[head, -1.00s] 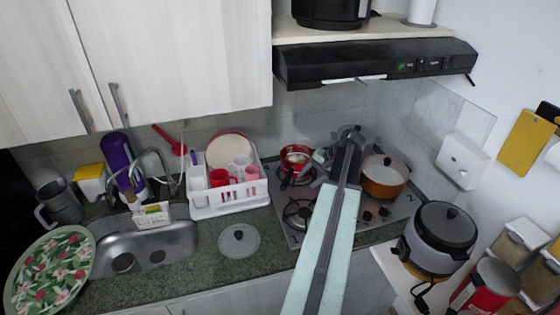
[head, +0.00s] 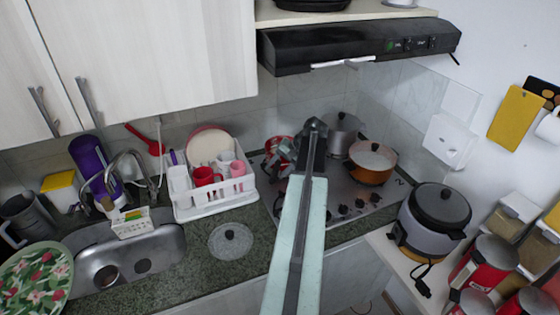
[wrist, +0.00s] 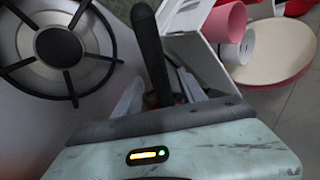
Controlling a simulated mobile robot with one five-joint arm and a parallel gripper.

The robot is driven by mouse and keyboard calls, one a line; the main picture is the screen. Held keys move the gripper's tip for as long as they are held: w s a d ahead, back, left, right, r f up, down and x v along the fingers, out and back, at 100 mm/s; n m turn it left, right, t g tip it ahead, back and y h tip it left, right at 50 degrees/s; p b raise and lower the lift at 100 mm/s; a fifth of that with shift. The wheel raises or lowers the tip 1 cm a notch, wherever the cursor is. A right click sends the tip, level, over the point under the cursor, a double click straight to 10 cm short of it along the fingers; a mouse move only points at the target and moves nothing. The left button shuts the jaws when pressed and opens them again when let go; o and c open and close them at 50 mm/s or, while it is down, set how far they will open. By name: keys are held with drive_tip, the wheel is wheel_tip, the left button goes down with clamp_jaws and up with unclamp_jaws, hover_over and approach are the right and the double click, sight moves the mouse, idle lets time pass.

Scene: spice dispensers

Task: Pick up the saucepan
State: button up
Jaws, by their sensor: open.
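A small red saucepan (head: 276,143) sits at the back left of the stove in the head view, partly hidden by my gripper (head: 286,155). In the wrist view, a long black bar, apparently the saucepan handle (wrist: 150,45), runs up from between the pale fingers of my gripper (wrist: 160,93). The gripper is open. I cannot tell whether the fingers touch the handle. The pan's bowl is mostly hidden in the wrist view.
The stove (head: 345,206) also holds an orange pot (head: 371,165) and a grey pot (head: 341,130). A white dish rack (head: 213,207) stands left of it. A lid (head: 230,241) lies on the counter. The range hood (head: 355,48) hangs above.

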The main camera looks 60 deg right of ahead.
drive_tip(key=b+x, duration=0.2)
drive_tip(key=x, duration=0.2)
drive_tip(key=shift+d, duration=0.1)
drive_tip(key=shift+r, duration=0.15)
clamp_jaws()
idle(0.9)
